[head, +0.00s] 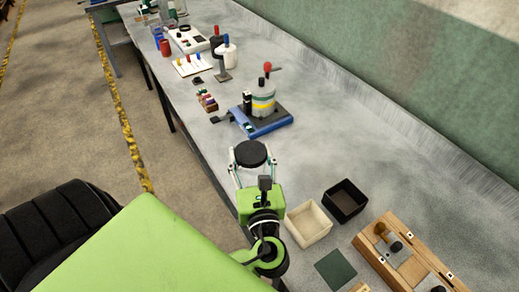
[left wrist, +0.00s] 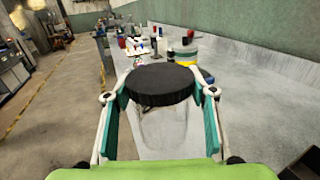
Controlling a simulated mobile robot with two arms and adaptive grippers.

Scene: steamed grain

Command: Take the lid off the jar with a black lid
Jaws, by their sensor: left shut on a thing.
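A round black lid (head: 250,153) is between the fingers of my left gripper (head: 252,160), near the front edge of the grey bench. In the left wrist view the lid (left wrist: 160,84) fills the space between the fingertips (left wrist: 160,92), one finger on each side. Below the lid, a faint clear jar (left wrist: 165,128) shows in the left wrist view. I cannot tell whether the lid sits on the jar or is slightly apart from it. The jar body is hard to see in the head view. My right gripper is out of view.
A cream box (head: 308,224) and a black box (head: 345,200) stand right of my gripper, with a wooden case (head: 405,250) beyond. A blue-based device (head: 263,125) stands farther along the bench. Several small items stand at the far end. The bench's right-hand middle is clear.

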